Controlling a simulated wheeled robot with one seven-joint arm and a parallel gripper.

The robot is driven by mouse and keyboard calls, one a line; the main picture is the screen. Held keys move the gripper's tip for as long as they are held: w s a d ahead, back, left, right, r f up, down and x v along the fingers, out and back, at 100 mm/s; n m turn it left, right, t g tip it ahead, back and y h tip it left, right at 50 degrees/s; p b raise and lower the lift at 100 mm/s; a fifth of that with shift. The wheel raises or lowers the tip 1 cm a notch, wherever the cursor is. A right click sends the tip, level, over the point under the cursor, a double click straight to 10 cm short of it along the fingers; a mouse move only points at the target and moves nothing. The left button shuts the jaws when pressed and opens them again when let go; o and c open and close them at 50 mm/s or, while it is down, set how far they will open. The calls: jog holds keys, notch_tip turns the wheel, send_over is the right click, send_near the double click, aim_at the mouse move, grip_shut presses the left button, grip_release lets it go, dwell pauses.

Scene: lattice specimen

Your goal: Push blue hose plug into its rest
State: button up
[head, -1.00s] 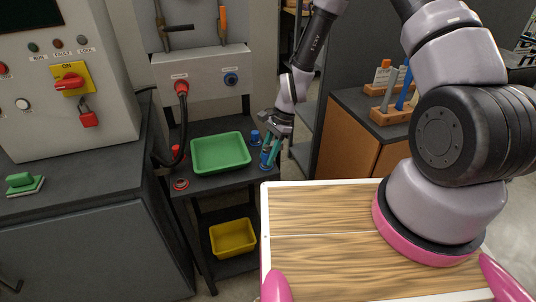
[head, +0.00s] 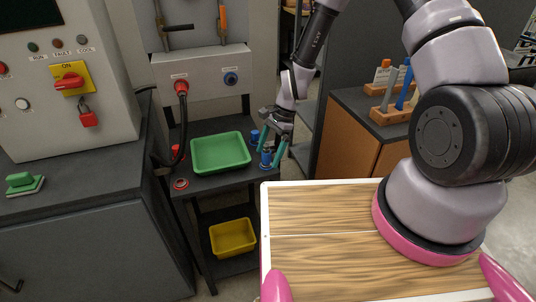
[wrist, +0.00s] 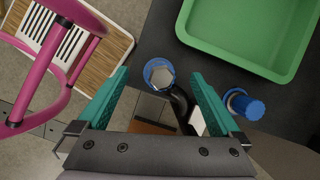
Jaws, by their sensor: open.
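The blue hose plug (head: 266,158) stands upright at the right front of the dark shelf top, at its blue ring-like rest (head: 265,167). I cannot tell how deep it sits. The wrist view looks down on the plug (wrist: 160,75), with a blue rim, a grey hexagonal face and a black hose running off below. My gripper (head: 271,160) is open, its teal fingers spread on either side of the plug and apart from it. In the wrist view the open fingers (wrist: 161,85) have clear gaps to the plug.
A green tray (head: 220,170) lies left of the plug. A blue cap-like cylinder (head: 255,136) stands close behind the plug and shows in the wrist view (wrist: 245,105). A red ring (head: 181,184) and a blue wall socket (head: 231,79) are nearby.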

aim_at(270, 150)
jog(key=shift+v, duration=2.05)
jog(key=shift+r, duration=0.1)
jog(key=v, duration=1)
jog(key=shift+r, duration=0.35)
